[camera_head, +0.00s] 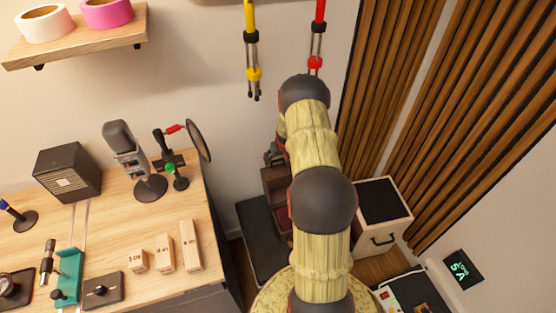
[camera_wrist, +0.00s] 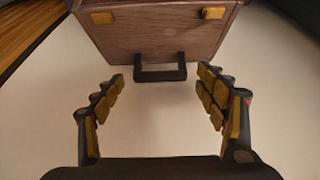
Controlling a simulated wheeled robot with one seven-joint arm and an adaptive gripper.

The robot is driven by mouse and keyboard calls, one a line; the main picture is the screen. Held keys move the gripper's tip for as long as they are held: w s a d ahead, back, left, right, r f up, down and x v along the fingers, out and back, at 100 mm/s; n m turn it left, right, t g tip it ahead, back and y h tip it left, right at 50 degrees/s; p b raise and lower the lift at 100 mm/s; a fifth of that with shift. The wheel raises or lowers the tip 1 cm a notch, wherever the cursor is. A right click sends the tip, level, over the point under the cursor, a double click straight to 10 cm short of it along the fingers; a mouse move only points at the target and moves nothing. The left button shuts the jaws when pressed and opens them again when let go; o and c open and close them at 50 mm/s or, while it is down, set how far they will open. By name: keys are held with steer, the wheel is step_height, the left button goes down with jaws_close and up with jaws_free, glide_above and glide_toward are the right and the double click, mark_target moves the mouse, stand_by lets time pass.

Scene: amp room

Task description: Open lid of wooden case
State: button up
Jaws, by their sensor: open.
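The wooden case (camera_wrist: 155,40) fills the top of the wrist view. It is brown, with two brass-coloured fittings and a black handle (camera_wrist: 160,73) on the face towards me. My gripper (camera_wrist: 161,77) is open, its fingers apart on either side of the handle's line, with nothing seen between the finger pads.
A black-topped box (camera_head: 384,202) with a handle stands right of my arm. A desk (camera_head: 110,210) with a microphone (camera_head: 125,150) and wooden blocks (camera_head: 164,252) is at left. Cables (camera_head: 250,50) hang on the wall behind. Slatted wooden panels (camera_head: 470,120) line the right wall.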

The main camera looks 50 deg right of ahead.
steer(key=shift+c, duration=1.3)
steer(key=c, duration=1.4)
